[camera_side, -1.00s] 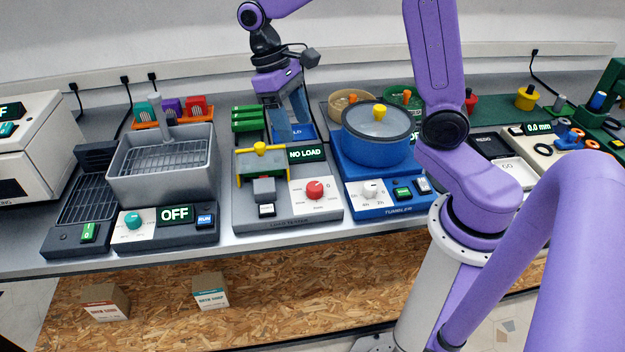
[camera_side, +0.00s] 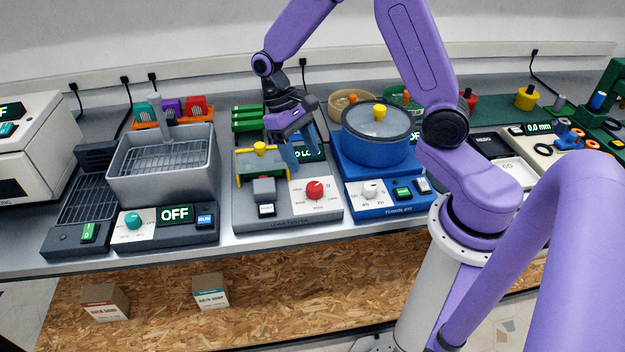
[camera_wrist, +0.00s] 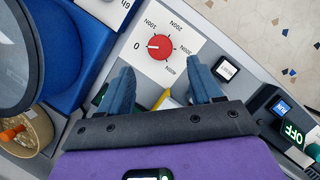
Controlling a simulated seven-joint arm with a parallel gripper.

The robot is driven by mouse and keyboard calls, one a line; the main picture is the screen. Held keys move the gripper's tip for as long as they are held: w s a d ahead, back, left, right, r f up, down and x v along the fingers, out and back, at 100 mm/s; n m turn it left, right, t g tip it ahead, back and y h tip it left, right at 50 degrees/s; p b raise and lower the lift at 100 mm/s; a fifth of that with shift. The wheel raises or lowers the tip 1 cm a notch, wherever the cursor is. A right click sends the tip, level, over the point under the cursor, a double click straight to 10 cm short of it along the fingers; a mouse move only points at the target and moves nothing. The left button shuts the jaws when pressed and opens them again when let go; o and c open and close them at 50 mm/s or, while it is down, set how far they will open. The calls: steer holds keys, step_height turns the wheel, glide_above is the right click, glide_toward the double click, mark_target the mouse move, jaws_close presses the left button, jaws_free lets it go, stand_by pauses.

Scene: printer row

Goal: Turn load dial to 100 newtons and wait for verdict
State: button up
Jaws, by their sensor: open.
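The load dial (camera_side: 314,189) is a red knob on a white panel of the grey load tester (camera_side: 290,216). In the wrist view the dial (camera_wrist: 160,46) has a scale with 0, 100N and 200N, and its white mark points toward 0. The tester's green display (camera_side: 311,152) is partly hidden by my gripper; only a few letters show. My gripper (camera_side: 304,162) is open and empty, above the back of the tester, behind the dial and apart from it. In the wrist view its blue fingers (camera_wrist: 160,70) point toward the dial, one to each side.
A yellow-topped fixture (camera_side: 260,149) and a small button (camera_side: 267,210) are left of the dial. A grey basin unit (camera_side: 163,180) reading OFF stands left. The tester's front strip is clear.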

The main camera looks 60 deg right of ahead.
mark_target(315, 186)
steer(key=x, duration=0.7)
steer(key=shift+s+f, duration=0.1)
steer(key=shift+f, duration=0.25)
steer(key=c, duration=1)
